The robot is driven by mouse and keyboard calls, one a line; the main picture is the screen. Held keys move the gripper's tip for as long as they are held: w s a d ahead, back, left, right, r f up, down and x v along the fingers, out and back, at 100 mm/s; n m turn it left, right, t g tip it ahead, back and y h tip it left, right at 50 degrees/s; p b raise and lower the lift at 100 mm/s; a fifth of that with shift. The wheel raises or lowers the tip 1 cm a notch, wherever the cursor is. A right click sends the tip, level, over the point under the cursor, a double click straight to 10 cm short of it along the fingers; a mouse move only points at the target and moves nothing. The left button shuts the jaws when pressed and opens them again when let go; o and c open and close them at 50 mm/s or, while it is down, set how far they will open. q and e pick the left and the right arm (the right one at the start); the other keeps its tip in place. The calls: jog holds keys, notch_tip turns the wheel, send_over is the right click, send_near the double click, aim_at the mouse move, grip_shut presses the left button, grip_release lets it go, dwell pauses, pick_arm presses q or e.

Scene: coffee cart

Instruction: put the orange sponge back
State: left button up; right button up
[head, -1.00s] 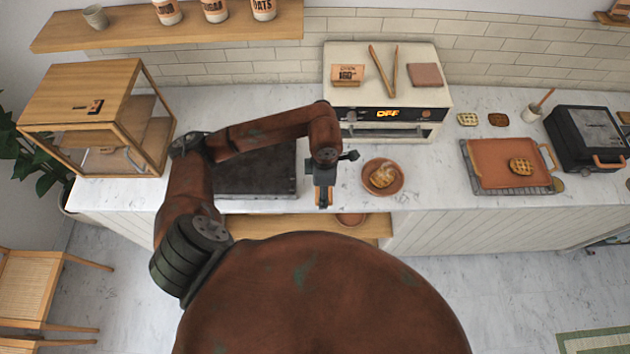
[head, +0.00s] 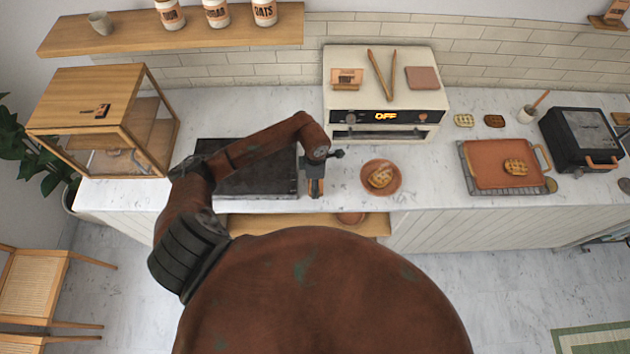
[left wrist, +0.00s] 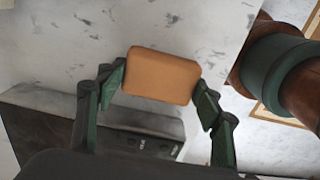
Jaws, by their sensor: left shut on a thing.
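The orange sponge (left wrist: 161,75) is a small rounded block between the fingers of my left gripper (left wrist: 161,88) in the left wrist view. The fingers press on its two short sides. The gap between sponge and counter cannot be judged. My right gripper is not in view.
A pastry lies on the plate, right of the gripper. An oven (head: 385,120) stands behind it, with tongs (head: 381,75) on top. A wooden shelf (head: 290,222) with a small bowl (head: 351,218) is below the counter. Bare marble (head: 430,175) lies right of the plate.

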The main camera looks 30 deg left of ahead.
pick_arm(q)
jog(key=shift+f, duration=0.2)
jog(key=o, duration=1.1)
jog(key=shift+r, duration=0.15)
jog(key=shift+r, duration=0.2)
jog(key=shift+r+b, duration=1.35)
jog(key=shift+r, duration=4.55)
jog(key=shift+f, duration=0.1)
